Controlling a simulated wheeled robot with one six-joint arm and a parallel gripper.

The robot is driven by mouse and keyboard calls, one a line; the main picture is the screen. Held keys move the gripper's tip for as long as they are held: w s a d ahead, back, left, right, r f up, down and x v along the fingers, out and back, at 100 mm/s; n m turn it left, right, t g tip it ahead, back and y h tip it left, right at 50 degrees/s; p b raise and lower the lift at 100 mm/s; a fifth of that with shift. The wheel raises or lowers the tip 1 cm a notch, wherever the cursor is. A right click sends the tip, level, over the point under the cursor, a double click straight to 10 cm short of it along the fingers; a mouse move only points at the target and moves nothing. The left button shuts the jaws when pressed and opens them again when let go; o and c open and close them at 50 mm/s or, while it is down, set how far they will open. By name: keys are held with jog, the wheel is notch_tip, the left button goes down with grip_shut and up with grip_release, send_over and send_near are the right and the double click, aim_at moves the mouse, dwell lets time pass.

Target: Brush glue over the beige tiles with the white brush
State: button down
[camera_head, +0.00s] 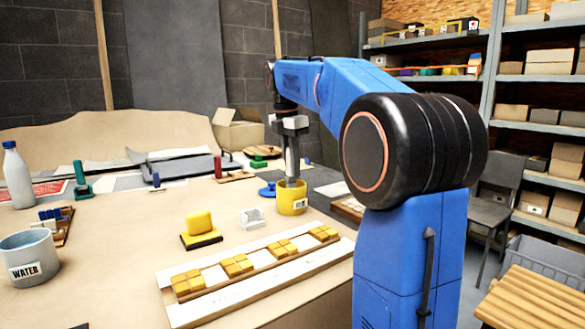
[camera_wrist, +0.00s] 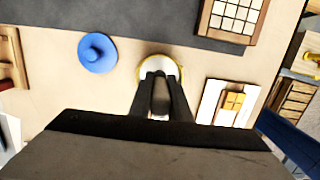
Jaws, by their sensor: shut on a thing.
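My gripper (camera_head: 291,176) points straight down at the yellow pot (camera_head: 292,203), which has a white label. In the wrist view the fingers (camera_wrist: 160,78) are closed on a narrow handle (camera_wrist: 160,98), seemingly the brush. Its lower end is hidden by the fingers and pot, so its bristles do not show. White shows inside the pot's rim (camera_wrist: 143,67). The long pale panel (camera_head: 225,293) lies at the table's front edge. It carries several groups of yellow-orange tiles (camera_head: 237,266) with whitish gaps between; no plainly beige tiles stand out. One group (camera_wrist: 233,101) shows in the wrist view.
A blue lid (camera_head: 267,190) lies left of the pot. A yellow sponge (camera_head: 201,224) on a dark base and a small white object (camera_head: 252,218) stand between pot and panel. A water cup (camera_head: 29,257) and white bottle (camera_head: 17,176) are at left. A framed grid (camera_wrist: 235,15) lies nearby.

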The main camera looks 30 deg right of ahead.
jog(key=shift+r, duration=3.25)
